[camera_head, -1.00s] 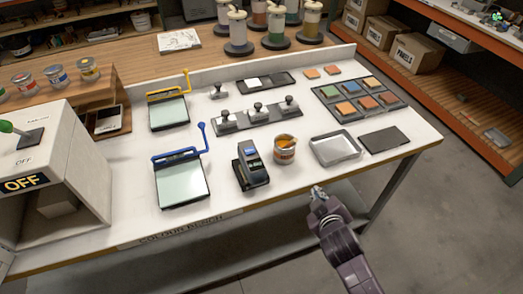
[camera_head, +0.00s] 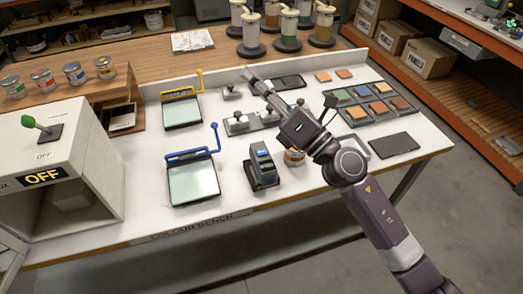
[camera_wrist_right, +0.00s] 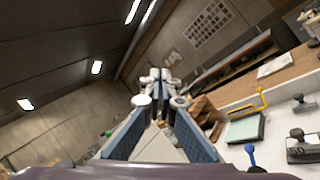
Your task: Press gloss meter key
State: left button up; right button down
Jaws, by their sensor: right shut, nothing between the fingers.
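The gloss meter, which I take to be the dark upright device with a small blue screen (camera_head: 262,163), stands on the white bench just right of the blue-handled plate. I cannot make out its key at this size. My right gripper (camera_head: 250,78) is shut and empty, raised over the back of the bench, beyond the meter and apart from it. In the right wrist view its two fingers (camera_wrist_right: 158,85) come together at the tips and point toward the far wall. My left gripper is not in view.
A blue-handled plate (camera_head: 192,182) lies left of the meter. A booth (camera_head: 100,165) marked OFF stands at left. The front bench strip is clear.

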jog(key=s+a+f+n+g, duration=0.3)
jog(key=a+f+n+g, duration=0.35)
jog(key=n, duration=0.85)
jog(key=w+d+f+n+g+h, duration=0.3)
jog(key=w+d+f+n+h, duration=0.2)
jog(key=d+h, duration=0.4)
jog(key=shift+w+f, duration=0.3)
jog(key=shift+f, duration=0.45)
jog(key=shift+f+g, duration=0.1)
jog(key=shift+g, duration=0.15)
